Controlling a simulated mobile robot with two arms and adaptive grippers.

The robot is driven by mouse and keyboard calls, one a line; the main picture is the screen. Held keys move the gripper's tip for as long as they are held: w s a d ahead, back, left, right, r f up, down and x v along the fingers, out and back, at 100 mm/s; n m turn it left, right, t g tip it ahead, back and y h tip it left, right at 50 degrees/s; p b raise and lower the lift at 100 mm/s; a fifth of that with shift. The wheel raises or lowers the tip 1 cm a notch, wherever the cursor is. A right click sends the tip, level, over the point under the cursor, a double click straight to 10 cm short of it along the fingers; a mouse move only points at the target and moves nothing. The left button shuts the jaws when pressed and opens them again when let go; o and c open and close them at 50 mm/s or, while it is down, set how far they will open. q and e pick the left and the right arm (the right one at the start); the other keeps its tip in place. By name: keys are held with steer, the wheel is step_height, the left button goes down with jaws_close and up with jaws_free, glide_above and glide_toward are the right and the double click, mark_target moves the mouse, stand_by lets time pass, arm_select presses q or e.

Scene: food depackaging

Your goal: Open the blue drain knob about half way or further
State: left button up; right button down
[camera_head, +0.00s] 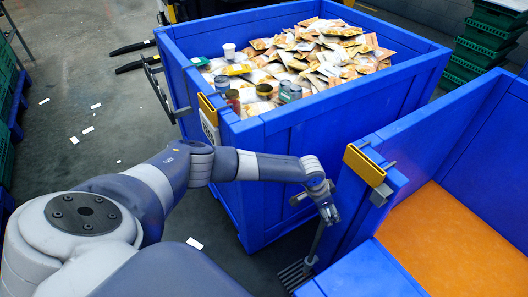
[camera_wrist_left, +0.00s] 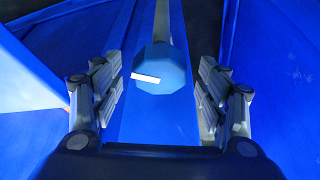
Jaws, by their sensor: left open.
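The blue drain knob (camera_wrist_left: 161,71) shows in the left wrist view as a round, faceted blue disc with a white bar mark on its face. The mark lies nearly level, slightly tilted. A grey pipe runs up behind the knob. My left gripper (camera_wrist_left: 160,92) is open, with one finger on each side of the knob and a gap on both sides. In the head view my left gripper (camera_head: 330,212) hangs between the two blue bins, and the knob cannot be made out there. My right gripper is in neither view.
A blue bin (camera_head: 290,135) full of food packets (camera_head: 310,55) and tins stands at the back. A second blue bin (camera_head: 405,150) with an orange floor (camera_head: 450,240) stands at the right. The gap between them is narrow. Green crates (camera_head: 485,40) stand at the far right.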

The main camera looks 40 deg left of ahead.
arm_select(q)
steer(key=s+a+r+m, duration=0.1)
steer(key=s+a+r, duration=0.2)
steer(key=r, duration=0.7)
steer(key=s+d, duration=0.5)
steer(key=s+d+f+m+h, duration=0.1)
steer(key=s+d, duration=0.3)
steer(key=d, duration=0.1)
steer(key=s+d+h, duration=0.1)
steer(key=s+d, duration=0.4)
steer(key=d, duration=0.1)
steer(key=shift+s+f+m, duration=0.3)
steer(key=shift+s+f, duration=0.05)
steer(key=shift+f, duration=0.05)
steer(key=s+a+f+n+y, duration=0.25)
steer(key=s+a+n, duration=0.35)
steer(key=s+a, duration=0.35)
steer(key=s+a+f+n+y, duration=0.1)
steer(key=s+a+f+y, duration=0.1)
steer(key=a+f, duration=0.3)
steer(key=shift+s+a+f+n, duration=0.35)
steer(key=shift+s+f, duration=0.15)
steer(key=shift+f, duration=0.75)
